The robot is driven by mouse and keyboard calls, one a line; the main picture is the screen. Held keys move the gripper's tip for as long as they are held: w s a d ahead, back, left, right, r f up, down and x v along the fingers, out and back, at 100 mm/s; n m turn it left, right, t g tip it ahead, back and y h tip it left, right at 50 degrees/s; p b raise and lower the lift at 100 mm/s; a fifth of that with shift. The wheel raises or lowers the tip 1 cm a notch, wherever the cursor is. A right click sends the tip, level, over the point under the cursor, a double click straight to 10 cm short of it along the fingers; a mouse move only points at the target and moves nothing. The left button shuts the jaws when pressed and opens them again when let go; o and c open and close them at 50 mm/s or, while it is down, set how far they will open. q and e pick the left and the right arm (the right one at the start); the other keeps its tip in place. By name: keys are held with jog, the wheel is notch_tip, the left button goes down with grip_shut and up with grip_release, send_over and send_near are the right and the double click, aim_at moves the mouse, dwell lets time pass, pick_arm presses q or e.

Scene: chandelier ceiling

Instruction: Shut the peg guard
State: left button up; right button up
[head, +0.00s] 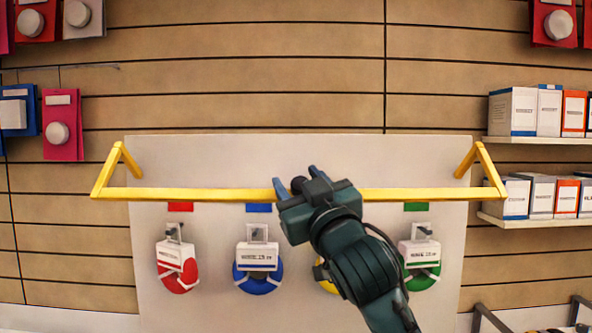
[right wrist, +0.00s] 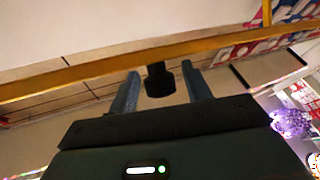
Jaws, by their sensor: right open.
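The peg guard (head: 220,194) is a yellow bar with bent side arms that meet the pale back panel at its upper left and right. Its long front rail runs level across the panel, above the hanging packs. My right gripper (head: 296,180) is open at the middle of the rail. A dark knob (head: 298,184) shows between its fingers. In the right wrist view the open fingers (right wrist: 162,88) stand on either side of this knob (right wrist: 160,80), just below the yellow rail (right wrist: 60,78). I cannot tell whether they touch it. My left gripper is out of view.
Below the rail hang a red pack (head: 177,264), a blue pack (head: 258,268) and a green pack (head: 420,262). A yellow one (head: 324,277) is mostly behind my right arm. Shelves of boxes (head: 530,222) stand at the right. More packs (head: 62,125) hang at the left.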

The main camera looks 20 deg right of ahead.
jog(key=shift+x, duration=0.8)
